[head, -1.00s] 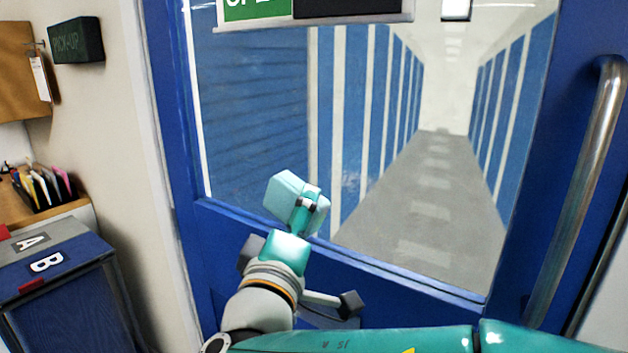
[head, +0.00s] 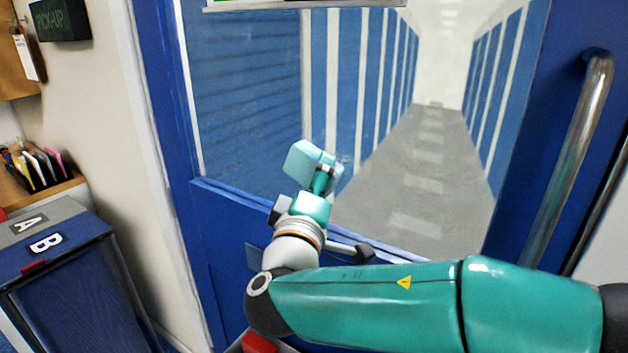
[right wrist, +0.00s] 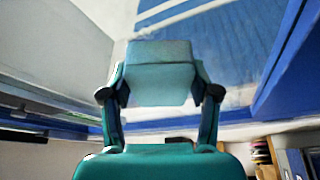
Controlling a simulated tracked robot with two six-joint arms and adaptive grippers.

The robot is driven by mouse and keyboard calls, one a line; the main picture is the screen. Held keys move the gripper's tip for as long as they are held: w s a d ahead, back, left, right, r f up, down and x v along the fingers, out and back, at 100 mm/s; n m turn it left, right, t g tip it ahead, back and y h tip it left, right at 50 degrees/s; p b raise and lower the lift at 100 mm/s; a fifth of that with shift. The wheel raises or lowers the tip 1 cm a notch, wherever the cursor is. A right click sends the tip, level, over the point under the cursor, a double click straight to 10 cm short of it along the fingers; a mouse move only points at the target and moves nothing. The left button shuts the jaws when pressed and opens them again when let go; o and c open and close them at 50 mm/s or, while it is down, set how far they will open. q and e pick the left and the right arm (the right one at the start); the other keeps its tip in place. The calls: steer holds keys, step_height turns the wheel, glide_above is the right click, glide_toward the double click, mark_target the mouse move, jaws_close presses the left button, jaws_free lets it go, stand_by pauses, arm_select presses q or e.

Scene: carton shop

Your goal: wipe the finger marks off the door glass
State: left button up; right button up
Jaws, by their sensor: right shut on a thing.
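The door glass (head: 250,95) fills the upper middle of the head view, in a blue door. Faint whitish finger marks (head: 346,158) show low on the glass, just right of my right gripper (head: 325,168). That gripper is shut on a pale blue sponge-like block (head: 301,160) in front of the lower glass. In the right wrist view the block (right wrist: 160,73) sits between both fingers, with the glass (right wrist: 225,45) behind it. I cannot tell for sure whether the block touches the glass. My left gripper is not in view.
A long metal door handle (head: 568,160) stands at the right. A blue bin lettered A and B (head: 75,270) is at the lower left, below a shelf with colourful folders (head: 38,168). A dark PICK-UP sign (head: 60,20) hangs on the left wall.

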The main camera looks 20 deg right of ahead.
steer(key=shift+w+d+b, duration=0.55)
steer(key=shift+w+d, duration=0.1)
steer(key=shift+d, duration=0.2)
stand_by(0.7)
